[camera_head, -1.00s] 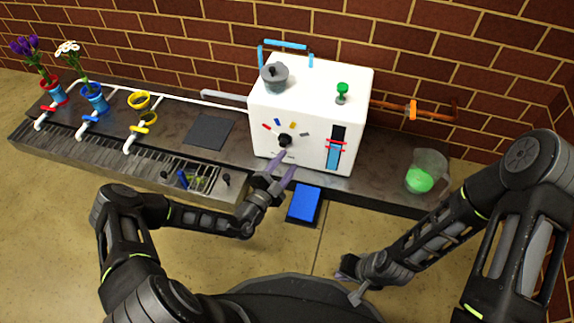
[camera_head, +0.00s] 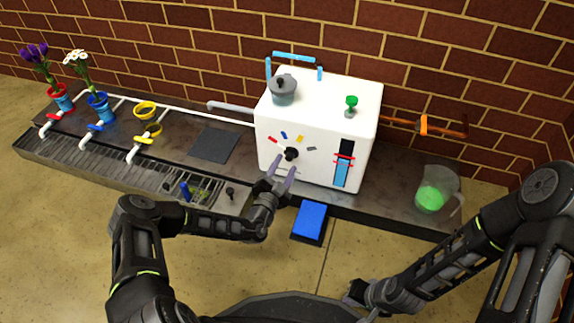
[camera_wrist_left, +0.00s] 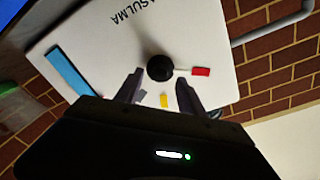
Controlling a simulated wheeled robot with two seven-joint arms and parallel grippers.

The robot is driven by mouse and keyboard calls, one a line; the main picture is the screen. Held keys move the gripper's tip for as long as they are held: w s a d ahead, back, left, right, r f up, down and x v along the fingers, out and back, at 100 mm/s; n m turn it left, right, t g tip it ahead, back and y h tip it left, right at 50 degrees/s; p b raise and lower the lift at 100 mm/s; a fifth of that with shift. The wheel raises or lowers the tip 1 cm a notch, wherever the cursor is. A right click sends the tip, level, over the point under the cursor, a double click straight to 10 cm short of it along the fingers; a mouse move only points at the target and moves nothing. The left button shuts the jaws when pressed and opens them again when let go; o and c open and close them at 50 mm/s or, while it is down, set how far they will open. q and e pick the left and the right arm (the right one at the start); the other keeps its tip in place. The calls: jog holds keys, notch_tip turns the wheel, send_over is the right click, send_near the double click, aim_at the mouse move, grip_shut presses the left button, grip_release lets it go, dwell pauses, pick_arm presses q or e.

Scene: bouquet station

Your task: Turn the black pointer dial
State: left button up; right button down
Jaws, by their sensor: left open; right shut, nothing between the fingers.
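The black pointer dial (camera_head: 291,154) is on the front of the white machine (camera_head: 272,112). In the left wrist view, the dial (camera_wrist_left: 160,67) has a thin white pointer directed at the red mark (camera_wrist_left: 200,71); the yellow mark (camera_wrist_left: 164,100) lies to one side. My left gripper (camera_head: 284,170) is open just in front of the dial. In the wrist view its fingertips (camera_wrist_left: 159,84) stand on either side of the dial, without visible contact. My right gripper (camera_head: 354,292) is shut and empty at the bottom of the head view, far from the dial.
A blue pad (camera_head: 311,220) lies below the machine's front. A grey pot (camera_head: 283,90) and green knob (camera_head: 351,102) are on top. A jug with green liquid (camera_head: 432,196) stands right; flower vases stand far left.

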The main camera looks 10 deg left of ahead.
aim_at(290, 156)
pick_arm(q)
jog(key=shift+w+d+b, duration=0.15)
jog(key=shift+w+b, duration=0.15)
jog(key=shift+w, duration=0.95)
grip_shut()
